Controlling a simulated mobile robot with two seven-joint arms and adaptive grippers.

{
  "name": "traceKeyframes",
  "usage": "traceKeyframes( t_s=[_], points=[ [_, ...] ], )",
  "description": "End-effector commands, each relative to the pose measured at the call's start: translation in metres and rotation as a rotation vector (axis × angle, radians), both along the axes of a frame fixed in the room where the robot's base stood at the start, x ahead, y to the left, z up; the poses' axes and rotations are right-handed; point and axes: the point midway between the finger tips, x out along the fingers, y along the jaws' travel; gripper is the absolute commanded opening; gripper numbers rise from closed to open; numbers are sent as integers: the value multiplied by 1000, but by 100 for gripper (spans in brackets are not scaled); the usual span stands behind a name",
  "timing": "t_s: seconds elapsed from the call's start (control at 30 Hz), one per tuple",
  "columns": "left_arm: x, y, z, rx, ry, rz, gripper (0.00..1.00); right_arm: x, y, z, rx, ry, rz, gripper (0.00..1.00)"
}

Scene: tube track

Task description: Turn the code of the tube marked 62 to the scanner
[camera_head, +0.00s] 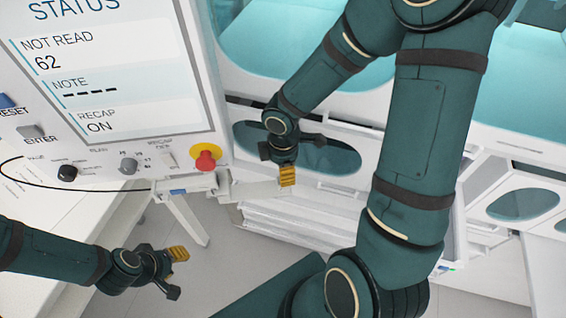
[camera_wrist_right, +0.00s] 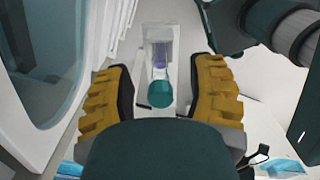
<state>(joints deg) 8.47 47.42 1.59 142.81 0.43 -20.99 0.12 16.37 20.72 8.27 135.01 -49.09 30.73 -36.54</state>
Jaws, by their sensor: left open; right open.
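In the right wrist view a tube with a teal cap (camera_wrist_right: 160,94) and purple contents (camera_wrist_right: 161,52) shows between the open yellow fingers of my right gripper (camera_wrist_right: 160,78), apart from both. It sits in a pale holder (camera_wrist_right: 149,36). No number or code is readable on it. In the head view the right gripper (camera_head: 301,158) hangs in front of the white machine, and the tube is not visible there. My left gripper (camera_head: 176,272) is open and empty at lower left, over the floor. I cannot make out the scanner.
The status screen (camera_head: 105,75) reads NOT READ 62, NOTE with dashes and RECAP ON. Below it are knobs and a red button (camera_head: 205,160). A white table (camera_head: 60,215) stands at left. White machine housings with oval windows (camera_head: 522,203) fill the right. Grey floor (camera_head: 215,265) is open between.

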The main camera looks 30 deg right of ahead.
Motion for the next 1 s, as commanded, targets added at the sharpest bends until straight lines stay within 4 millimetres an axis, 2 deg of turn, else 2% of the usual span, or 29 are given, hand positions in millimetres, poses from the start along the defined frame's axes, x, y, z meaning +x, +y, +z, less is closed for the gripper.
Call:
traceKeyframes(
  t_s=[0.23, 0.27, 0.4, 1.0],
  points=[
    [0, 0, 0, 0, 0, 0, 40, 0, 0, 0, 0, 0, 0, 55],
    [0, 0, 0, 0, 0, 0, 40, 0, 0, 0, 0, 0, 0, 51],
    [0, 0, 0, 0, 0, 0, 40, 0, 0, 0, 0, 0, 0, 2],
    [0, 0, 1, 0, 1, 0, 40, 0, 0, 1, 0, 0, 0, 0]
  ],
)
